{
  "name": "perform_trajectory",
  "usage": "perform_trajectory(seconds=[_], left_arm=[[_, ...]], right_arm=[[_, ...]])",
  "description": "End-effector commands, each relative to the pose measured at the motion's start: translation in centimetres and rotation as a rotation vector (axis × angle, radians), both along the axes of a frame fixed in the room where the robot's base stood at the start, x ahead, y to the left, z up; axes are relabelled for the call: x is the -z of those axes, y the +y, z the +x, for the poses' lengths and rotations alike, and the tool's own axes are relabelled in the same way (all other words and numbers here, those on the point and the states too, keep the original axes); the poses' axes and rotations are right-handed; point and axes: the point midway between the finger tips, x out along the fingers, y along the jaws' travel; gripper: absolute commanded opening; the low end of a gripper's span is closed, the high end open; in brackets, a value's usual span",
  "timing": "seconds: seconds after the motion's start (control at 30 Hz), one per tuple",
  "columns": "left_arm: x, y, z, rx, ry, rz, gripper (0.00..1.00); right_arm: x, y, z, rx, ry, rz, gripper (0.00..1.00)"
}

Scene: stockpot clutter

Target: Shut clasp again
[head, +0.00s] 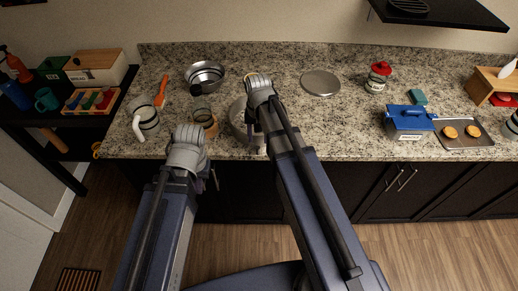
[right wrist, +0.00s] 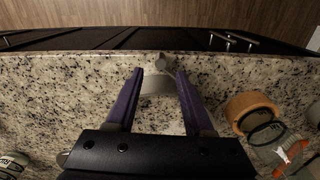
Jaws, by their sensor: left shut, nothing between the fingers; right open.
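A metal pot (head: 238,118) stands near the counter's front edge in the head view, partly hidden by my right arm. My right gripper (head: 258,146) is over the counter beside it. In the right wrist view my right gripper (right wrist: 161,84) is open, its purple fingers on either side of a pale grey part with a small knob (right wrist: 160,62); I cannot tell whether they touch it. No clasp can be made out clearly. My left gripper (head: 213,182) is shut and empty in front of the counter edge, largely hidden by its own wrist.
A glass jar (head: 200,104) and a round wooden piece (head: 212,129) stand left of the pot.

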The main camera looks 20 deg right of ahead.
Motion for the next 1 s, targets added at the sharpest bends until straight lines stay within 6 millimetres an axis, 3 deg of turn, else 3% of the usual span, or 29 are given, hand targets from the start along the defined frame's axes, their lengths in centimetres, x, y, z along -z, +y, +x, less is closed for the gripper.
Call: perform_trajectory(seconds=[0.5, 0.87, 1.0], left_arm=[[6.4, 0.0, 0.0, -0.001, 0.000, 0.000, 0.00], [6.7, 0.0, 0.0, -0.001, 0.000, 0.000, 0.00], [6.7, 0.0, 0.0, -0.001, 0.000, 0.000, 0.00]], right_arm=[[6.4, 0.0, 0.0, -0.001, 0.000, 0.000, 0.52], [6.7, 0.0, 0.0, -0.001, 0.000, 0.000, 0.52], [6.7, 0.0, 0.0, -0.001, 0.000, 0.000, 0.39]])
